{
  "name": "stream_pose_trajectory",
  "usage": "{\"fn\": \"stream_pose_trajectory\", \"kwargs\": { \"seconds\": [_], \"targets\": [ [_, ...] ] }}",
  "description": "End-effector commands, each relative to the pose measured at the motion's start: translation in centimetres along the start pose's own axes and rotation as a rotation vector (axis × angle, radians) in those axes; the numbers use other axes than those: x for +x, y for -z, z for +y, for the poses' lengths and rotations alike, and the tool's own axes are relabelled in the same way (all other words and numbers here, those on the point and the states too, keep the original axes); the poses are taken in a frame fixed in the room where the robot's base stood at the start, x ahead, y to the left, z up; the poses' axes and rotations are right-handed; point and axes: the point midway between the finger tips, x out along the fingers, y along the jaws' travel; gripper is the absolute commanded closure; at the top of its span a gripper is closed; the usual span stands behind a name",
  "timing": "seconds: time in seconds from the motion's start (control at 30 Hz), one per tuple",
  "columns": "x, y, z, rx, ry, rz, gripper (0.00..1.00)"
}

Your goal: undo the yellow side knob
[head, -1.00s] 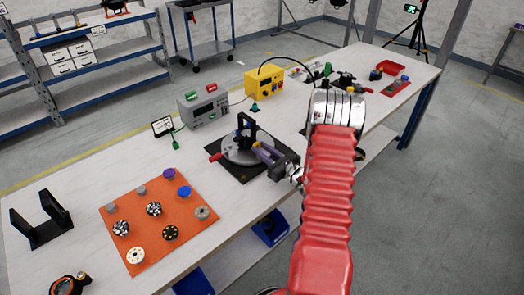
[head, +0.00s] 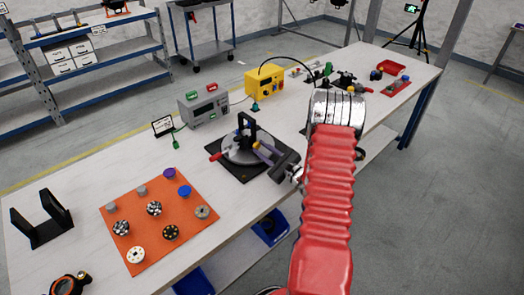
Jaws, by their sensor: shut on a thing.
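A par can fixture with a pale grey round body (head: 238,150) and a black upright bracket (head: 246,128) stands on a black base plate (head: 246,177) in the middle of the bench. A red handle (head: 215,156) sticks out at its left. My gripper (head: 262,149) reaches in from the right and is shut at the right side of the fixture, where the yellow side knob is. The jaws hide most of the knob, and only a small yellowish spot shows between them. How far the knob is turned cannot be seen.
An orange mat (head: 160,220) with several knobs and discs lies at the front left. A black U-shaped stand (head: 40,222) is at the far left. A grey meter (head: 203,108) and a yellow box (head: 265,82) stand behind the fixture. A red tray (head: 391,67) is far right.

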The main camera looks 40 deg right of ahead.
Motion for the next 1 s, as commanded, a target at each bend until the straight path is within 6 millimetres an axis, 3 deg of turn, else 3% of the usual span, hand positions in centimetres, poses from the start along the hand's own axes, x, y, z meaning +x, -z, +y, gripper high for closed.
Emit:
{"fn": "stream_pose_trajectory", "kwargs": {
  "seconds": [0.07,0.1,0.33,0.73,1.0],
  "targets": [
    [0.04,-0.07,0.06,0.000,-0.002,-0.002,0.99],
    [0.04,-0.07,0.06,0.000,-0.002,-0.002,0.74],
    [0.02,-0.04,0.03,0.001,-0.001,-0.001,0.58],
    [-0.04,0.08,0.10,0.023,-0.002,0.002,0.57],
    [-0.03,0.06,0.03,0.150,-0.001,0.001,0.57]
  ]
}}
